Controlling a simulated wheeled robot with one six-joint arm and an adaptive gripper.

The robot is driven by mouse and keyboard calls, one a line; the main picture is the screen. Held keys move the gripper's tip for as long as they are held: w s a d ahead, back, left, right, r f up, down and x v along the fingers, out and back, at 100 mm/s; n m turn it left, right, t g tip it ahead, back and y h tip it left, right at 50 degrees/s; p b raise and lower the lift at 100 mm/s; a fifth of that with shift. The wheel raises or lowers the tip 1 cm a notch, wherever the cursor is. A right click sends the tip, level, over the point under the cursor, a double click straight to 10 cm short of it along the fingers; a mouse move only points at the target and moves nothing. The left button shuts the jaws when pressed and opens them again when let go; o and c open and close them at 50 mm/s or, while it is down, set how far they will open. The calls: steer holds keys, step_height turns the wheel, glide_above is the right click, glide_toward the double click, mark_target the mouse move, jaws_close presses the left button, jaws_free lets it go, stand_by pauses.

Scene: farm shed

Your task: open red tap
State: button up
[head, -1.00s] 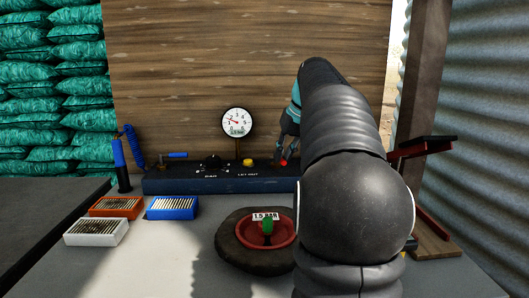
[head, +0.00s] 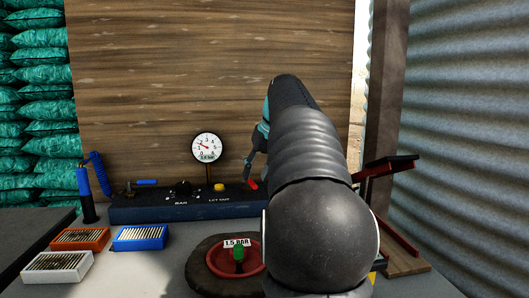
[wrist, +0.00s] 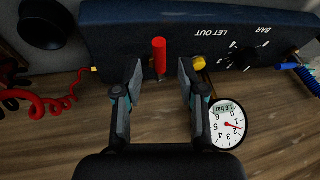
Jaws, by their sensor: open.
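The red tap handle (head: 252,185) is at the right end of the dark blue panel (head: 160,212). It also shows in the wrist view, where the red handle (wrist: 160,57) points from its brass stem at the panel's wall-side edge across the panel top. My gripper (head: 249,172) is above and behind the handle in the head view. In the wrist view my gripper (wrist: 160,88) is open, one finger on each side of the stem's line, with the handle beyond the fingertips. I see no contact. My arm covers the panel's right end in the head view.
A pressure gauge (head: 206,147) and yellow button (head: 219,187) stand close to the tap. A blue tap (head: 146,182) is at the panel's left. A red coiled hose (wrist: 40,103) lies beside the panel.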

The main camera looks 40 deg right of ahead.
steer(key=v, duration=1)
steer(key=shift+s, duration=0.1)
